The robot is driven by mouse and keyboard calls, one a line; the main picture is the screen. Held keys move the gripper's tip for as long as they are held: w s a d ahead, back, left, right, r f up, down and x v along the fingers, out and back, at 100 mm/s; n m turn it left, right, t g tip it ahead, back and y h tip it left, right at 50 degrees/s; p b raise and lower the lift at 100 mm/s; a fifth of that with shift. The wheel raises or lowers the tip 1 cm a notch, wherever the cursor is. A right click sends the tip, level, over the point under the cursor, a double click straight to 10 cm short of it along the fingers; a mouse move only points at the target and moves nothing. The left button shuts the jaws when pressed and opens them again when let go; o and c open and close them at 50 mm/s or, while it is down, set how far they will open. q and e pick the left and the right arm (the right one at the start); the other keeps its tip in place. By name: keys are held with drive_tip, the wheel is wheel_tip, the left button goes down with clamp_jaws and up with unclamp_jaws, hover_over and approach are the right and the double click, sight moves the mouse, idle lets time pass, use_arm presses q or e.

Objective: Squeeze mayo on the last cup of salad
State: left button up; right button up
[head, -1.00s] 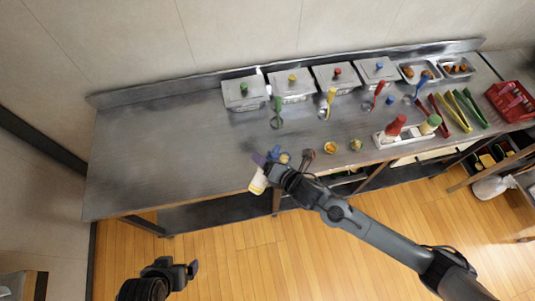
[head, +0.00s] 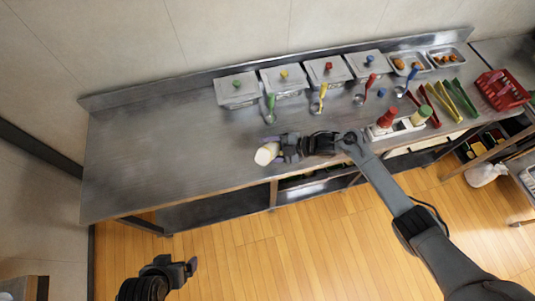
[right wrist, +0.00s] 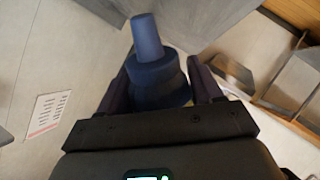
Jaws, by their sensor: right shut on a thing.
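My right gripper (head: 279,148) is shut on the mayo bottle (head: 266,155), a pale bottle, over the front part of the counter. Its dark blue nozzle and cap (right wrist: 150,62) sit between the fingers (right wrist: 160,90) in the right wrist view. The bottle looks tilted, with its pale end toward the lower left in the head view. The salad cups cannot be made out now; my right gripper and forearm cover that stretch of counter. My left gripper (head: 180,269) is empty, off the counter at the lower left; its opening is unclear.
Tongs (head: 462,98) and a red basket (head: 501,90) are at right. The counter's left (head: 140,150) is clear.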

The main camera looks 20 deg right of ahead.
drive_tip(key=b, duration=0.1)
drive_tip(key=f+m+y+b, duration=0.1)
drive_tip(key=b, duration=0.1)
drive_tip(key=shift+w+d+f+g, duration=0.2)
drive_tip(key=shift+w+g, duration=0.05)
drive_tip(key=shift+g, duration=0.05)
drive_tip(key=shift+f+b, duration=0.9)
drive_tip(key=shift+f, duration=0.1)
drive_tip(key=c, duration=0.4)
drive_tip(key=shift+w+a+b, duration=0.2)
drive_tip(key=shift+b, duration=0.2)
drive_tip(key=shift+c, duration=0.2)
